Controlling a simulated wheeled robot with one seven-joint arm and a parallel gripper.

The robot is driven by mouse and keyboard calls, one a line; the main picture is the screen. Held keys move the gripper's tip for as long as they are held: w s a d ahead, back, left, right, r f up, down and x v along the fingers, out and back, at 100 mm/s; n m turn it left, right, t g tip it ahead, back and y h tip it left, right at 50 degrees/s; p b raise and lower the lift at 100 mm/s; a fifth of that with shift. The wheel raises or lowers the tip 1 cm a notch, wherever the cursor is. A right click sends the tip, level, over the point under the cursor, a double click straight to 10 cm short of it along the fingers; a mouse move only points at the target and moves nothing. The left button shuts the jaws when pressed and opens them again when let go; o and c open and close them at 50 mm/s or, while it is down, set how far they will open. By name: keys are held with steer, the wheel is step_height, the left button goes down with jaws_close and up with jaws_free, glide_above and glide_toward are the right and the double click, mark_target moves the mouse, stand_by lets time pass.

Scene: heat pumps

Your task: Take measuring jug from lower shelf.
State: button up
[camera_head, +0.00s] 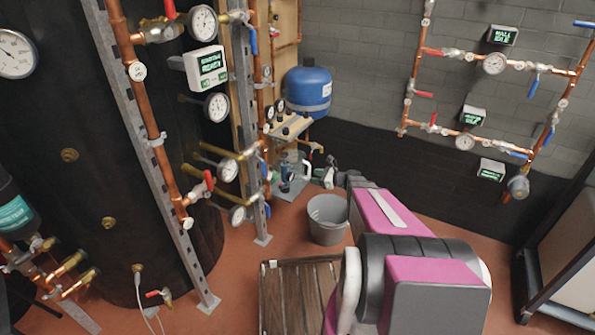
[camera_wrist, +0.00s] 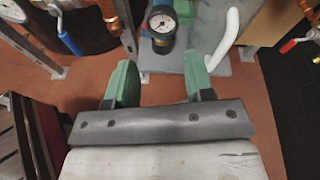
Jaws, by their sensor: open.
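The measuring jug (camera_wrist: 205,28) looks pale and see-through, with a thick white handle (camera_wrist: 225,42); its top is cut off by the wrist view's upper edge. It stands on a grey lower shelf (camera_wrist: 215,66), and shows small in the head view (camera_head: 295,163). The fingers point toward the shelf, short of the gauge and jug. In the head view, my gripper (camera_head: 333,176) is small beside the shelf.
A grey bucket (camera_head: 327,220) stands on the floor below my arm. A wooden slatted platform (camera_head: 297,300) lies in front. Copper pipes with valves (camera_head: 145,100) and a steel post (camera_head: 250,130) flank the shelf's left. A blue tank (camera_head: 307,92) is behind.

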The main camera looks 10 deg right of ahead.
mark_target(309, 164)
steer(key=w+d+f+m+t, duration=0.2)
steer(key=w+d+m+t, duration=0.3)
steer(key=d+m, duration=0.15)
steer(key=shift+s+a+x, duration=0.15)
steer(key=shift+x, duration=2.65)
steer(key=shift+s+a+x, duration=0.1)
steer(key=shift+x, duration=2.7)
jaws_close()
